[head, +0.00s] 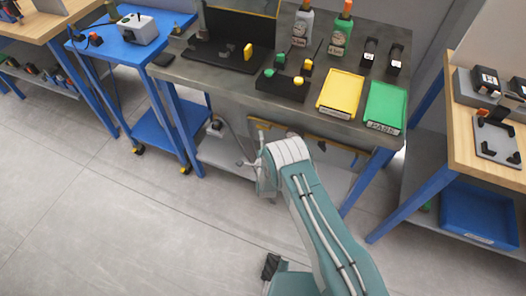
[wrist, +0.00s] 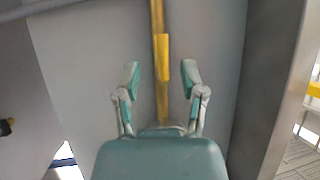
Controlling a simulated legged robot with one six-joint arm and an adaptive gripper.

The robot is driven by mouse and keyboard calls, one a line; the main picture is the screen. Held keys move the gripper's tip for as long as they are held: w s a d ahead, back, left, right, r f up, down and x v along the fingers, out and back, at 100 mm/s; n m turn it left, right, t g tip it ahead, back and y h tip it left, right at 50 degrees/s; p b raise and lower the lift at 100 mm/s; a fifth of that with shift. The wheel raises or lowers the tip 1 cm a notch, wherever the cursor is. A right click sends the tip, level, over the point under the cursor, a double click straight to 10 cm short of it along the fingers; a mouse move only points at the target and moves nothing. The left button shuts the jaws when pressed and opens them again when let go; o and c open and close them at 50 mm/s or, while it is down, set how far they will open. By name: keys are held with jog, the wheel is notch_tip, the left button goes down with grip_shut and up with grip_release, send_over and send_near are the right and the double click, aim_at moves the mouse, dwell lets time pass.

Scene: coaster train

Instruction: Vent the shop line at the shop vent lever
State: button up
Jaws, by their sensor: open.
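In the wrist view, my gripper (wrist: 161,77) is open, with its two teal-padded fingers well apart. A narrow yellow bar (wrist: 157,18) with a thicker, brighter yellow handle-like part (wrist: 163,58) runs upright in the picture between the fingers. Gaps show on both sides, and nothing is gripped. It may be the shop vent lever, but no label is readable. Yellow parts (head: 322,148) show below the bench top, partly behind my arm.
On the bench stand a yellow tray (head: 341,91), a green tray (head: 385,105) marked PASS, two bottles (head: 340,32) and black fixtures (head: 285,83). A blue table (head: 118,50) stands left, a wooden one (head: 470,125) right. The floor at lower left is clear.

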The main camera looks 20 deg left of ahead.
jog(key=v, duration=0.7)
jog(key=shift+s, duration=0.2)
jog(key=shift+f, duration=0.15)
